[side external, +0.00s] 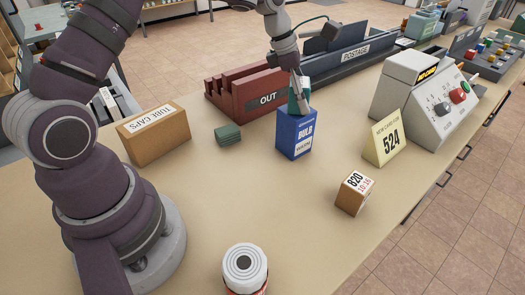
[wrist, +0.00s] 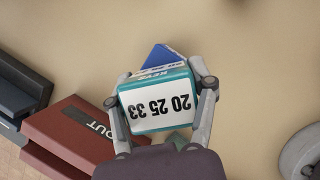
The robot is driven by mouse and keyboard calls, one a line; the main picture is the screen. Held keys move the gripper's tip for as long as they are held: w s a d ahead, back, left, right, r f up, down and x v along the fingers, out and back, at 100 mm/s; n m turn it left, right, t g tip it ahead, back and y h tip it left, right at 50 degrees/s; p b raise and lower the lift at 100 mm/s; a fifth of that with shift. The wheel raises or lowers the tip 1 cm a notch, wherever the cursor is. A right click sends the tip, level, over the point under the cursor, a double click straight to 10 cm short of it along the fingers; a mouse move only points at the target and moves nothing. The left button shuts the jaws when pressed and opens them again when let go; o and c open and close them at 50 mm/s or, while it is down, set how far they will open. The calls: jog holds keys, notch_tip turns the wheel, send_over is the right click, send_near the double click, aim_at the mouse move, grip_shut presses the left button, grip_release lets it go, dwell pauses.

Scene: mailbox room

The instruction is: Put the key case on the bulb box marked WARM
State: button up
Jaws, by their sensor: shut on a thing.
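The key case (wrist: 158,105) is teal with a white face reading 20 25 33 and KEYS on its edge. My gripper (side external: 301,98) is shut on it, with a finger at each side in the wrist view. In the side view the teal case (side external: 292,106) is at the top of the blue bulb box (side external: 295,139), which stands upright on the counter. I cannot tell whether the case touches the box top. The box's small white label is too small to read surely. In the wrist view part of the blue box (wrist: 157,55) shows beyond the case, which hides the rest.
A red OUT tray (side external: 240,92) stands just behind the box. A dark green stack (side external: 228,134) and a TUBE CAPS box (side external: 155,134) lie left. A yellow 524 sign (side external: 386,138), an 820 block (side external: 354,194) and a grey control box (side external: 425,110) stand right.

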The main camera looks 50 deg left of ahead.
jog(key=shift+f, duration=0.15)
jog(key=o, duration=1.2)
jog(key=shift+a+r, duration=0.1)
jog(key=shift+r, duration=0.35)
jog(key=d+v, duration=0.1)
jog(key=v, duration=1.1)
jog(key=s+d+f+m+t+y, duration=0.1)
jog(key=s+m, duration=0.8)
jog(key=m, duration=0.4)
jog(key=s+d+f+m+t+y, duration=0.1)
jog(key=s+d+m+y, duration=0.1)
jog(key=s+m, duration=0.6)
jog(key=m, duration=0.6)
jog(key=shift+s+f, duration=0.25)
jog(key=shift+s, duration=0.15)
